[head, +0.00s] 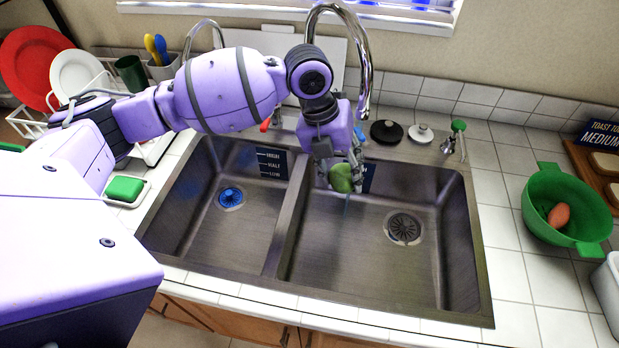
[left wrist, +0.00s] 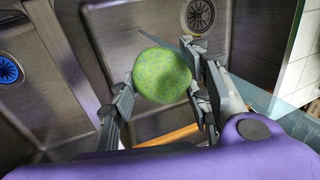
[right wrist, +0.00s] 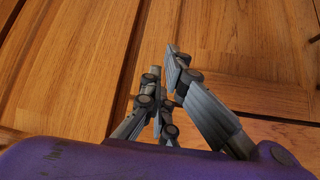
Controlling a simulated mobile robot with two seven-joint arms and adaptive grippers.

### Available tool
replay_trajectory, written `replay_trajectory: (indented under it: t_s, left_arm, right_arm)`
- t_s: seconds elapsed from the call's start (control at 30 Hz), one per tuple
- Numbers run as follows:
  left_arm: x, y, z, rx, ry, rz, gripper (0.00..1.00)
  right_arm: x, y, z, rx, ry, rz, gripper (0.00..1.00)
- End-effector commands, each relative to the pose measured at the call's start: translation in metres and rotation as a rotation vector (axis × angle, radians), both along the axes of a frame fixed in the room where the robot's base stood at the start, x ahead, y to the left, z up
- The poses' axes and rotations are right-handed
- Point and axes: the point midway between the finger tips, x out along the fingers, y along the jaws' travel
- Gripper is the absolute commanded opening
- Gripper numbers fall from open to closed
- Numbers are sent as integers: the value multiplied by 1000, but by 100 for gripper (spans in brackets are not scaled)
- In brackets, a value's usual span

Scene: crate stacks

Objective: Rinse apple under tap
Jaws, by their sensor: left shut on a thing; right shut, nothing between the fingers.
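A green apple (head: 341,178) is held in my left gripper (head: 343,172) over the right sink basin (head: 335,245). In the left wrist view the round, speckled apple (left wrist: 162,76) sits between the two fingers of the left gripper (left wrist: 160,75). The chrome gooseneck tap (head: 366,62) arches above and behind that gripper. A thin bluish streak (head: 347,206), which looks like running water, shows below the apple. In the left wrist view a bluish see-through band (left wrist: 268,103) passes beside the right finger. My right gripper (right wrist: 165,85) is shut and empty, seen only in the right wrist view.
The left basin (head: 218,235) has a blue drain. A green colander (head: 570,205) with a reddish item stands on the right counter. A green sponge (head: 125,188) lies on a dish at left, near the dish rack. Wooden cabinet doors (right wrist: 230,45) fill the right wrist view.

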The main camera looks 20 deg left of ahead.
Motion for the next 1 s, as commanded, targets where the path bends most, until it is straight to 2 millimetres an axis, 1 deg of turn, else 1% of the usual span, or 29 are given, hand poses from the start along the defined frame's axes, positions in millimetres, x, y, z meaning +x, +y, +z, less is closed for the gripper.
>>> replay_trajectory:
  t_s: [0.03, 0.37, 0.73, 1.0]
  left_arm:
    - [1, 1, 4, -1, -7, 0, 14]
    - [1, 2, 3, -1, -6, -1, 14]
    - [3, -7, 3, -1, -6, -2, 14]
    - [3, -7, 3, 0, -6, -1, 14]
  right_arm:
    - [2, 0, 2, 1, -4, -1, 0]
    - [2, 0, 2, -1, -4, 1, 0]
    - [3, -2, 5, -6, -9, 7, 0]
    - [3, -3, 5, -7, -9, 8, 0]
